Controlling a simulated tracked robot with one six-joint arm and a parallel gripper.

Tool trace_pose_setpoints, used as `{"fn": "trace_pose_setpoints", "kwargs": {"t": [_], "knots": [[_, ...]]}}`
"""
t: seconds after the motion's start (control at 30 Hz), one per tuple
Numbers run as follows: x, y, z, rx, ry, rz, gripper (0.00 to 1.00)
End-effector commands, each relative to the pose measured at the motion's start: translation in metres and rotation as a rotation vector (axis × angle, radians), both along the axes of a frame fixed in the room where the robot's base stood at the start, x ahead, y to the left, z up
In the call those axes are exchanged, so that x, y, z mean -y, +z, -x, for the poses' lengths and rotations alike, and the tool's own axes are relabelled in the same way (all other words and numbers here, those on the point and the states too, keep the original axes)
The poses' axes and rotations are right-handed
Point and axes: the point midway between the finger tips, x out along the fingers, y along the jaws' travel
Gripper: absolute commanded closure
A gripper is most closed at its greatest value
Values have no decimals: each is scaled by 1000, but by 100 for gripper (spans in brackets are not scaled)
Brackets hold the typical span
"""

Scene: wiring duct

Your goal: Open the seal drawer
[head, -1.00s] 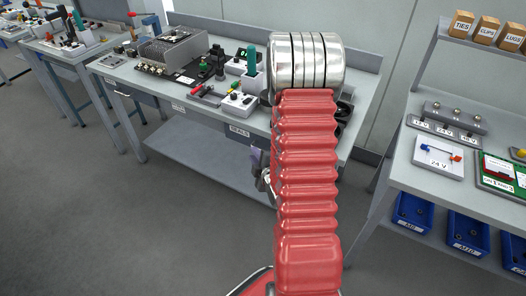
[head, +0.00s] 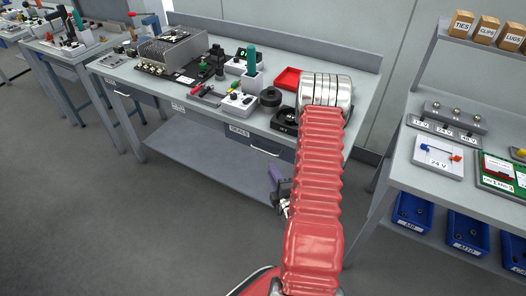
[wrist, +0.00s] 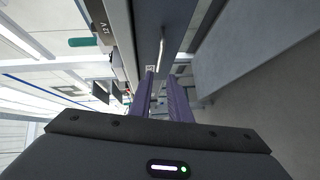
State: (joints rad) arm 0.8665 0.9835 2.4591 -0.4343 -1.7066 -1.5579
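The seal drawer (head: 278,146) is in the front of the middle bench, right of a small label that seems to read SEALS (head: 240,131). It looks closed, flush under the bench top. Its pale bar handle (head: 265,152) shows left of my arm. A bar handle (wrist: 161,55) on a grey front shows in the wrist view, just beyond my fingertips. My gripper (wrist: 161,82) has two purple fingers with a gap between them, and nothing is seen held. In the head view my gripper (head: 276,177) is low in front of the bench, partly hidden by my arm.
On the bench top are a red tray (head: 288,79), dark round parts (head: 271,97) and a switch box (head: 238,104). A lower shelf (head: 205,155) runs under the bench. Another bench with blue bins (head: 411,211) stands right. Floor at left is clear.

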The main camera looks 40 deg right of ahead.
Motion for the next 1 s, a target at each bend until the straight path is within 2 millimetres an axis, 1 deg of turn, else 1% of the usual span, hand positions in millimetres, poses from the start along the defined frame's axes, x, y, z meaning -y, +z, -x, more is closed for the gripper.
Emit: {"fn": "trace_pose_setpoints", "kwargs": {"t": [0.17, 0.27, 0.9, 1.0], "knots": [[3, -1, -7, 0, 0, 1, 83], [7, -2, -16, 1, 2, 1, 83], [47, -15, -102, 1, 1, 0, 83], [52, -17, -113, 0, -1, -1, 83]]}}
